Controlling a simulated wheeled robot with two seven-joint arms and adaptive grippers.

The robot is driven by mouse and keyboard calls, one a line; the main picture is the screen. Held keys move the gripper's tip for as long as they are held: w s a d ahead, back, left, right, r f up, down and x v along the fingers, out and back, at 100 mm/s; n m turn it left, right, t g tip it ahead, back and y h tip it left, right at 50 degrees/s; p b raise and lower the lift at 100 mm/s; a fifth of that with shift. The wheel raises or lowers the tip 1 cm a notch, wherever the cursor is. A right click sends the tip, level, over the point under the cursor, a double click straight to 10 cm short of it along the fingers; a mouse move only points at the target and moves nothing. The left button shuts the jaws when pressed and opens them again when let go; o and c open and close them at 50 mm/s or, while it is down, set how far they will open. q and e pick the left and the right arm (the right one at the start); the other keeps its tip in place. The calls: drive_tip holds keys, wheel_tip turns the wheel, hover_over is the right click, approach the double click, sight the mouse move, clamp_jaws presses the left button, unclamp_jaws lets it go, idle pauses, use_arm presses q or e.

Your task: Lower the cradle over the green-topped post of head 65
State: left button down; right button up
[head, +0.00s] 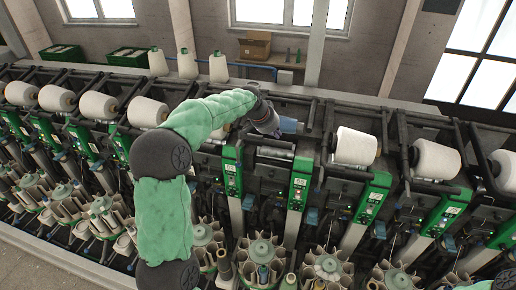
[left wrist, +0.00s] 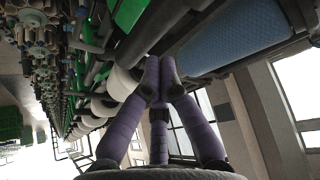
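My left gripper (head: 272,120) reaches over the winder at the middle of the head view, beside a blue cone (head: 290,125). In the left wrist view its purple fingers (left wrist: 160,70) come together at the tips beside a dark bar of the cradle (left wrist: 150,35). I see nothing between the tips, and cannot tell if they touch the bar. The blue cone (left wrist: 235,38) is large at the upper right there. A green-topped post (head: 299,185) stands below the cone; its number is too small to read surely. My right gripper is not in view.
White yarn cones sit along the machine, one (head: 355,147) just right of the blue cone. Several green-topped posts run in a row, one (head: 372,198) to the right. Bobbin magazines (head: 262,252) stand in front. A cardboard box (head: 255,46) is behind.

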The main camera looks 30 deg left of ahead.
sight(274, 144)
use_arm(q)
drive_tip(key=shift+f, duration=0.15)
drive_tip(key=shift+s+f+b, duration=0.1)
drive_tip(key=shift+f+b, duration=1.05)
drive_tip(key=shift+f, duration=0.15)
drive_tip(key=shift+f+b, duration=1.2)
drive_tip(key=shift+f, duration=0.3)
drive_tip(key=s+d+r+p, duration=0.1)
drive_tip(key=s+r+p, duration=0.1)
drive_tip(key=r, duration=0.5)
drive_tip(key=shift+s, duration=0.85)
